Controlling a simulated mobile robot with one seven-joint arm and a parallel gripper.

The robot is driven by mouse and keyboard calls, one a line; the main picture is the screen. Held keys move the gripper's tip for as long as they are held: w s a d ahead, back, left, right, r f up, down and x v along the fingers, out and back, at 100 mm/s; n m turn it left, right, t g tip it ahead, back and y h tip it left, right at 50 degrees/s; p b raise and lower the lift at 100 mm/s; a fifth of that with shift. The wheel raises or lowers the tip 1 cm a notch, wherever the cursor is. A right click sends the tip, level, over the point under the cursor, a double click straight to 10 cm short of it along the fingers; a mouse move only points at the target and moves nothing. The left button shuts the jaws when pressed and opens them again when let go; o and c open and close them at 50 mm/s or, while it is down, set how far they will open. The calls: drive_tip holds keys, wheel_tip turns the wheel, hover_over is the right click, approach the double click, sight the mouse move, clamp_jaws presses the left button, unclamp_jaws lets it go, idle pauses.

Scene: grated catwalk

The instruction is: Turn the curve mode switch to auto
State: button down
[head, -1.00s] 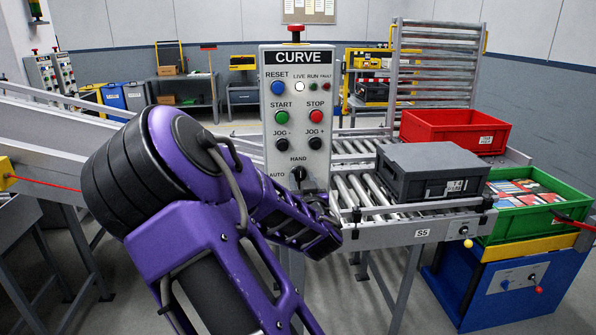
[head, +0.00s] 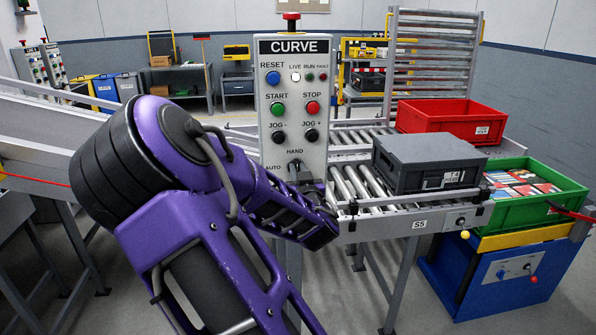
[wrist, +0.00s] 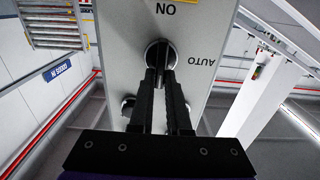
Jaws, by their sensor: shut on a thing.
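The curve mode switch (head: 296,168) is a black knob low on the grey CURVE control panel (head: 292,75), with HAND printed above it and AUTO to its left. In the wrist view, the switch (wrist: 160,52) sits in a round collar, with the upside-down AUTO label to its right. My gripper (wrist: 162,75) is shut on the switch knob, its two black fingers close together on it. The fingers and my arm hide most of the knob, so I cannot tell its exact angle.
Above the switch are JOG, START, STOP and RESET buttons, with a red button (head: 291,16) on top. To the right, a roller conveyor carries a grey crate (head: 398,178); a red crate (head: 412,117) and green crate (head: 567,201) are beyond and beside it.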

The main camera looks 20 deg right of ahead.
drive_tip(key=shift+n, duration=0.3)
drive_tip(key=shift+w+a+f+n+b, duration=0.1)
drive_tip(key=shift+a+f+n+b, duration=0.2)
drive_tip(key=shift+n, duration=2.6)
drive_tip(key=shift+w+a+f+n+b, duration=0.15)
drive_tip(key=shift+n+b, duration=0.3)
drive_tip(key=shift+n, duration=2.45)
drive_tip(key=shift+a+f+n+b, duration=0.25)
drive_tip(key=shift+n+b, duration=0.1)
drive_tip(key=shift+n, duration=2.55)
drive_tip(key=c, duration=0.9)
unclamp_jaws()
